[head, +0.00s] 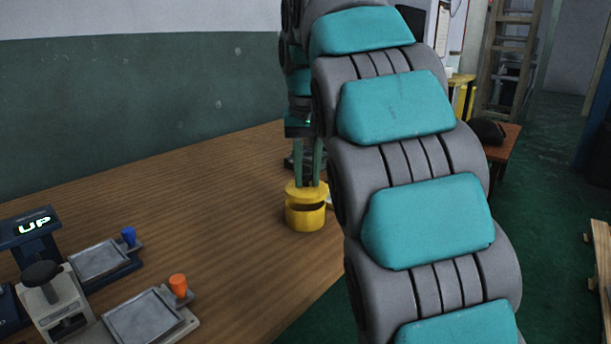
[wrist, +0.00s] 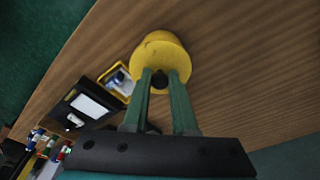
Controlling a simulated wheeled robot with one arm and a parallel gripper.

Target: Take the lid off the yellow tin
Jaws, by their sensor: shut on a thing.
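The yellow tin (head: 304,221) stands on the wooden table near its right edge, left of my arm. Its yellow lid (head: 295,190) is above it; a dark band shows between lid and body, and I cannot tell how far apart they are. In the wrist view the yellow lid (wrist: 160,52) hides most of the tin. My gripper (head: 308,184) points down with its two green fingers at the top of the lid. In the wrist view my gripper (wrist: 161,78) is shut on the lid's small dark knob, partly hidden between the fingertips.
The wooden table (head: 220,200) is clear left of the tin. At the front left are a device with an "UP" display (head: 35,225), a blue-knobbed plate (head: 100,258) and an orange-knobbed plate (head: 145,318). A green wall (head: 130,110) stands behind.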

